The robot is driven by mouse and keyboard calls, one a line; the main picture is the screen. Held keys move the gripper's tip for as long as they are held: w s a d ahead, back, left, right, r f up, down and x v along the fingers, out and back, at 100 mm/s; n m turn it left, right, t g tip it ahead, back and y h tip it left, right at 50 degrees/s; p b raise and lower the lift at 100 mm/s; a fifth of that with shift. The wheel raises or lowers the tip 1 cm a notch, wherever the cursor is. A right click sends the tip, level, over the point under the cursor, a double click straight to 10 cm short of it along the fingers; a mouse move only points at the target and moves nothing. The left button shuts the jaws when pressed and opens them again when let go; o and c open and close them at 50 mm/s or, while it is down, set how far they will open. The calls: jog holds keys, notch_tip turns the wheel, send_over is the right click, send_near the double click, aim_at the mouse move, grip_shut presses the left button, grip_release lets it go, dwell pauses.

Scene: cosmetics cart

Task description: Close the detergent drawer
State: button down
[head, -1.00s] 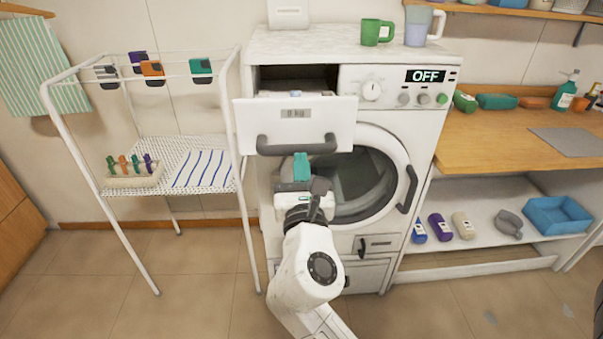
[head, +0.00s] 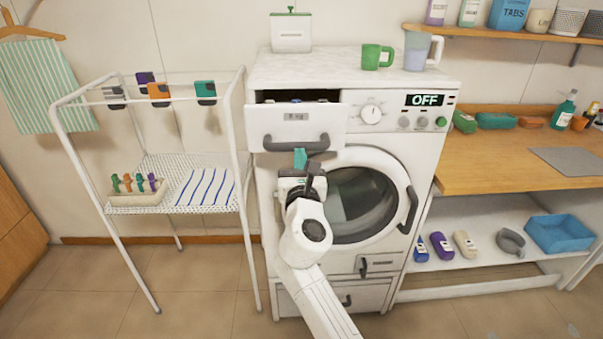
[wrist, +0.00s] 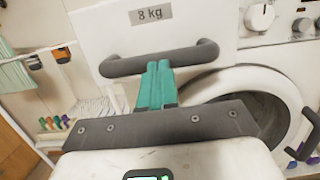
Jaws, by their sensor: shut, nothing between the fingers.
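The detergent drawer (head: 262,125) is the white front with a dark grey handle (head: 296,144) at the upper left of the washing machine. It stands partly out, and a dark gap shows above its front. In the wrist view the drawer front (wrist: 195,22) carries an "8 kg" label. My gripper (head: 300,158) has teal fingers and is shut and empty. Its fingertips (wrist: 159,66) are just below the middle of the handle (wrist: 127,66), at or very near it. I cannot tell whether they touch it.
The round door (head: 362,200) of the washing machine (head: 410,155) is just right of my arm. A white drying rack (head: 240,150) stands close on the left. A green mug (head: 372,57) and a jug (head: 416,52) stand on top. The floor in front is open.

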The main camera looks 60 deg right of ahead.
aim_at(297, 136)
jog(key=x, duration=0.3)
jog(key=f+b+x, duration=0.1)
jog(key=x, duration=0.3)
jog(key=f+x, duration=0.1)
jog(key=x, duration=0.2)
jog(key=shift+w+d, duration=0.3)
jog(key=shift+w+d+b, duration=0.1)
jog(key=shift+b, duration=0.2)
jog(key=shift+r, duration=0.2)
jog(key=shift+w+r, duration=0.1)
